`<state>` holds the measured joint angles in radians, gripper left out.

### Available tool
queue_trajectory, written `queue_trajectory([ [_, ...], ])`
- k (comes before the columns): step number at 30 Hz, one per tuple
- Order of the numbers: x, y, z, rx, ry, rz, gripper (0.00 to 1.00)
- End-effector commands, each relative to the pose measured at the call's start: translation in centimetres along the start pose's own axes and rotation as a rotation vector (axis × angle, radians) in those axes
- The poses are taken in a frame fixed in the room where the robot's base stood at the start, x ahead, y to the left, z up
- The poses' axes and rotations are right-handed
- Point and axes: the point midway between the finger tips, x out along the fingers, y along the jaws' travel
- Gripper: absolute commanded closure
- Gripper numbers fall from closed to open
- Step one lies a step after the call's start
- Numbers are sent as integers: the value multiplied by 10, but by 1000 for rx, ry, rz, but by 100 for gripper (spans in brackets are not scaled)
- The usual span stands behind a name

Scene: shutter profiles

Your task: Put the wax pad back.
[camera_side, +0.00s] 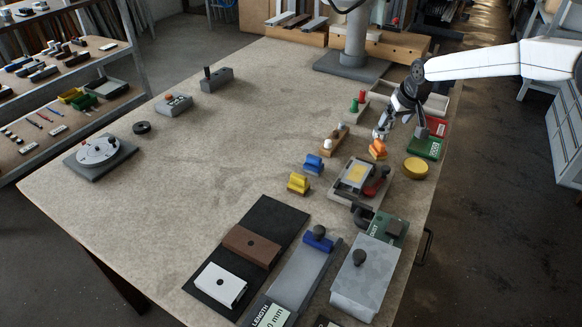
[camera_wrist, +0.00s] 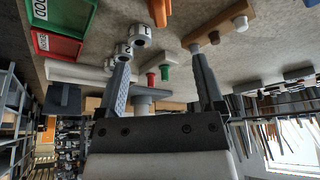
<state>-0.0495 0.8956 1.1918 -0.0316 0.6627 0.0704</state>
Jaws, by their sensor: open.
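My gripper (camera_side: 382,128) is over the right side of the bench, close to an orange block (camera_side: 377,149). In the wrist view its two fingers (camera_wrist: 158,58) are spread apart with nothing held between them. No part is clearly marked as the wax pad. A round yellow disc (camera_side: 416,168) lies by the right edge of the bench. A grey tray (camera_side: 338,192) in front of my gripper holds a grey-framed piece with a yellow face (camera_side: 355,177) and a dark red piece (camera_side: 376,184). I cannot tell which of these is the pad.
A blue block (camera_side: 314,163) and a yellow block (camera_side: 298,183) stand left of the tray. A wooden peg strip (camera_side: 334,140) and a green bin (camera_side: 425,148) are near my gripper. Profile fixtures (camera_side: 362,275) fill the front. The bench's left-centre (camera_side: 200,150) is clear.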

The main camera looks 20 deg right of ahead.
Motion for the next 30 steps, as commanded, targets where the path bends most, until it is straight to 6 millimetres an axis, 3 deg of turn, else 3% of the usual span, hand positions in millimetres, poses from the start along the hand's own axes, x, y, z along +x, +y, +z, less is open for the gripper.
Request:
queue_trajectory([
  [23, -6, 0, 1, 0, -1, 0, 13],
  [30, -18, 3, 15, 0, -11, 0, 13],
])
